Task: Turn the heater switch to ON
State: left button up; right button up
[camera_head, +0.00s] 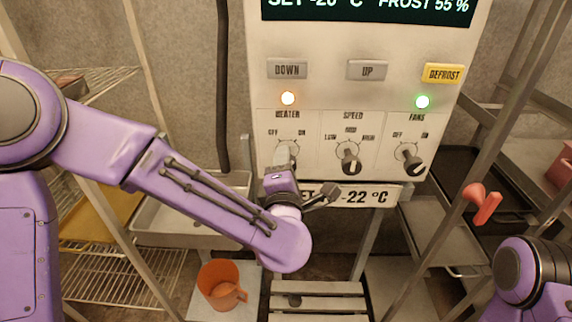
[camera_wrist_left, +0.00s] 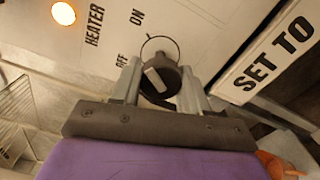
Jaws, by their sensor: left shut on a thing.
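The heater switch is a dark round knob under the HEATER label, with OFF and ON marked beside it. In the left wrist view the knob (camera_wrist_left: 172,80) sits between the two grey fingers of my left gripper (camera_wrist_left: 162,92), with a light pointer mark on its face. I cannot tell for sure which label the mark points at. In the head view my left gripper (camera_head: 284,160) is at the heater switch and covers most of it. It is shut on the knob. The lamp (camera_head: 288,98) above HEATER glows orange. My right gripper is out of view.
The control panel (camera_head: 262,60) also holds a speed knob (camera_head: 348,160), a fans knob (camera_head: 409,158) under a green lamp (camera_head: 422,102), and several buttons. A "SET TO -22 °C" sign (camera_head: 365,196) lies below. An orange mug (camera_head: 218,284) stands low at the left. Wire racks stand at both sides.

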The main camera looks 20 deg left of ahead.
pick_arm(q)
jog(key=shift+f, duration=0.1)
jog(key=o, duration=1)
jog(key=shift+o, duration=0.2)
jog(key=shift+s, duration=0.1)
jog(key=b+v, duration=0.5)
jog(key=v, duration=0.5)
jog(key=shift+s, duration=0.25)
